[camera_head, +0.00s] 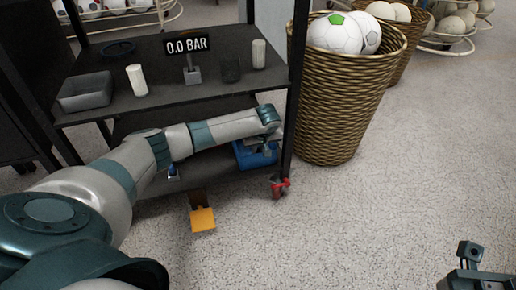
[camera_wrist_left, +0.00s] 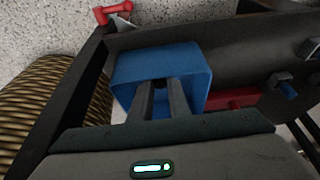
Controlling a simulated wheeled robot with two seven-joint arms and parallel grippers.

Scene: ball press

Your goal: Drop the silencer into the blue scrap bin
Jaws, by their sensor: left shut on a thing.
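The blue scrap bin (camera_head: 243,158) stands on the lower shelf of the cart, near its right post. It fills the middle of the left wrist view (camera_wrist_left: 185,55). My left gripper (camera_head: 266,146) reaches over the bin with its fingers (camera_wrist_left: 161,88) pointing into the opening. The fingers are shut on a small dark piece (camera_wrist_left: 160,83), likely the silencer, mostly hidden between them. My right gripper (camera_head: 472,265) is partly visible at the bottom right, away from the cart; its jaw state is unclear.
The cart's upper shelf (camera_head: 210,85) holds a grey tray (camera_head: 86,92), white cylinders, a dark cup and a "0.0 BAR" display (camera_head: 187,45). A wicker basket of balls (camera_head: 345,100) stands right of the cart.

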